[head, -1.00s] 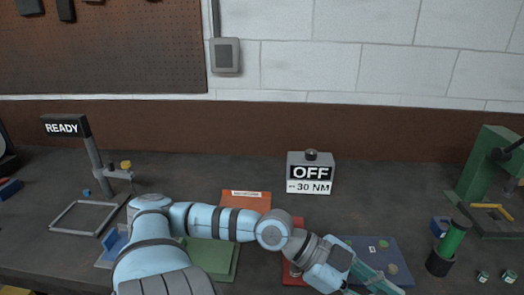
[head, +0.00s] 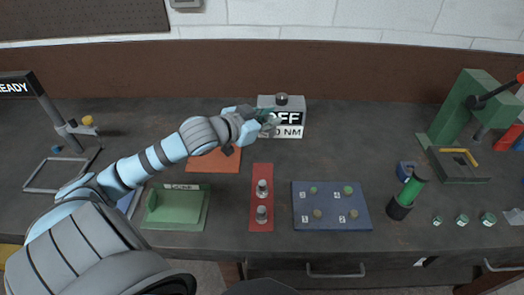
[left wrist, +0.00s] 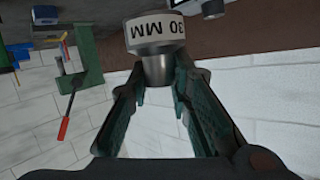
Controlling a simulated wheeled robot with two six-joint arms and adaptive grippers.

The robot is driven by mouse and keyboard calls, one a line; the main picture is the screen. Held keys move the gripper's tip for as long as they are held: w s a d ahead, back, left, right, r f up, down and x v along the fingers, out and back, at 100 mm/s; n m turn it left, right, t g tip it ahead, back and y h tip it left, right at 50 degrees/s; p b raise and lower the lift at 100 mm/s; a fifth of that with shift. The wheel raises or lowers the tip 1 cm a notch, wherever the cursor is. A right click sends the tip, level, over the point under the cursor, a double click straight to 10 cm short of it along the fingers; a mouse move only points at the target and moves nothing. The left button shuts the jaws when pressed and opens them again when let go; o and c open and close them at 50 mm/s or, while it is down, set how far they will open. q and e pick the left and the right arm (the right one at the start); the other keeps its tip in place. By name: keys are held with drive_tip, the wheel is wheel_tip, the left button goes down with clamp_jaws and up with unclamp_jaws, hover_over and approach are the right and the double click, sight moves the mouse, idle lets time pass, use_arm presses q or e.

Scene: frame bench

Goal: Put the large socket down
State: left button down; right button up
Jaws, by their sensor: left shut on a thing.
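My left gripper (head: 268,121) is in front of the grey box with the OFF sign (head: 290,118), above the back of the bench. In the left wrist view my left gripper (left wrist: 156,80) is shut on the large socket (left wrist: 153,36), a grey cylinder with a white band marked 30 MM. The fingers hold its narrower grey end. In the head view I cannot make the socket out clearly at the fingertips. An orange mat (head: 212,163) lies under and left of the gripper, partly hidden by my arm. My right gripper is out of view.
A red tray (head: 261,172) holds two smaller silver sockets. Beside it are a green tray (head: 177,208) and a blue board (head: 332,221) with dots. Bench between is clear.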

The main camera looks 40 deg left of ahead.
use_arm(q)
drive_tip(key=f+b, duration=0.1)
drive_tip(key=f, duration=0.5)
drive_tip(key=w+a+f+n+y+b, duration=0.1)
drive_tip(key=f, duration=0.5)
drive_tip(key=a+f+y+b, duration=0.1)
drive_tip(key=f+b, duration=0.1)
drive_tip(key=f, duration=0.4)
drive_tip(key=shift+w+a+f+n, duration=0.15)
drive_tip(key=shift+a+f+n, duration=0.1)
drive_tip(key=shift+f+n, duration=0.15)
drive_tip(key=c, duration=1.8)
unclamp_jaws()
drive_tip(key=o, duration=0.4)
drive_tip(key=shift+c, duration=0.2)
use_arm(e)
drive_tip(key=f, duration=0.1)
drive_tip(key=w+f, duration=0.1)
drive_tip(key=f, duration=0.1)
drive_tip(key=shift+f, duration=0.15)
use_arm(q)
drive_tip(key=shift+r, duration=0.1)
drive_tip(key=p+v, duration=0.4)
drive_tip(key=v, duration=0.8)
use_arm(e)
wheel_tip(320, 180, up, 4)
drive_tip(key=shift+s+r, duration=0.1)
